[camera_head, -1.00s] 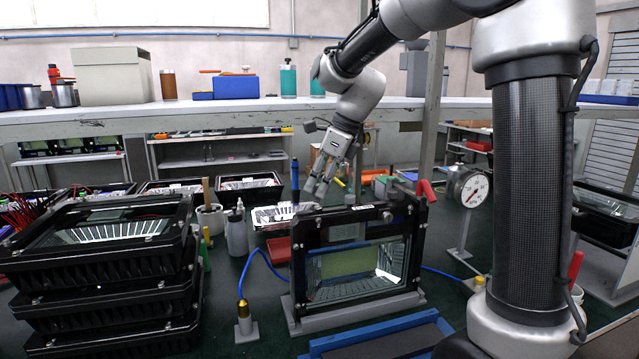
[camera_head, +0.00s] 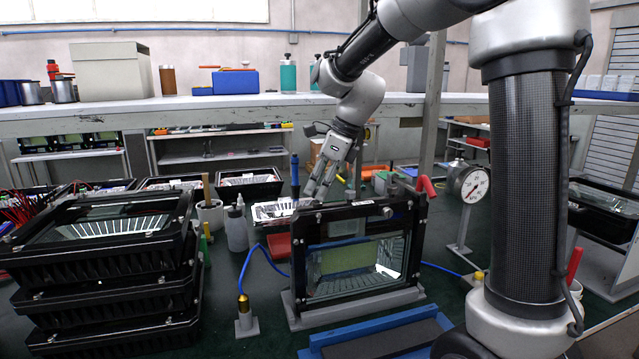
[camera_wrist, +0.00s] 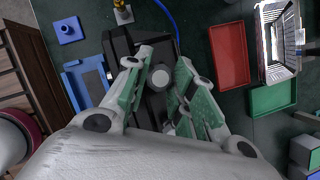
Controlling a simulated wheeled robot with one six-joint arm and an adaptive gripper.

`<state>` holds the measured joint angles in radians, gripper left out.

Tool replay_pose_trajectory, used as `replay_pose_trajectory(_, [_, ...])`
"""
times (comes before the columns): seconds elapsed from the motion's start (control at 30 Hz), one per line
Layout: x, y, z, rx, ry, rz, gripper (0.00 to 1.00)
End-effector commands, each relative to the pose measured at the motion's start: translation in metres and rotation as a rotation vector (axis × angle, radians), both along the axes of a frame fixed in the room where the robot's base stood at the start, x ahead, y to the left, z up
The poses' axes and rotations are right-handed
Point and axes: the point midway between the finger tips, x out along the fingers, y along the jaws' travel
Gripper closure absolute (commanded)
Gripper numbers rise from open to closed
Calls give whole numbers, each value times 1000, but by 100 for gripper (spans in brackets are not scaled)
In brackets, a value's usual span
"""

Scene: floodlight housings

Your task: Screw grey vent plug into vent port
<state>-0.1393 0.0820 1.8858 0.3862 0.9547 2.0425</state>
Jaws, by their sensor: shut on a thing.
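The black floodlight housing (camera_head: 298,262) stands upright on a grey base, its glass front facing my body camera. My gripper (camera_head: 318,192) points down at the back of the housing's top edge. In the wrist view, my gripper (camera_wrist: 168,78) has its green-padded fingers on either side of the round pale grey vent plug (camera_wrist: 158,77), shut on it. The black housing (camera_wrist: 122,42) lies beneath and beyond the fingers there. The vent port is not visible, and I cannot tell whether the plug touches it.
Stacked black housings (camera_head: 105,270) stand at the left. A pressure gauge (camera_head: 470,185) stands right of the housing. A blue-edged tray (camera_head: 375,335) lies in front.

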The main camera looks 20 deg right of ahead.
Motion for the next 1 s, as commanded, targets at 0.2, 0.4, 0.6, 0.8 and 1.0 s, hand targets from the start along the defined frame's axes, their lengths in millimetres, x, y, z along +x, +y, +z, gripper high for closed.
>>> replay_pose_trajectory(0.2, [0, 0, -6, 0, 0, 0, 91])
replay_pose_trajectory(0.4, [0, 0, -10, 0, 0, 0, 73])
replay_pose_trajectory(0.6, [0, 0, -10, 0, 0, 0, 50])
replay_pose_trajectory(0.8, [0, 0, -10, 0, 0, 0, 50])
replay_pose_trajectory(1.0, [-2, -6, 6, 0, -5, -1, 50])
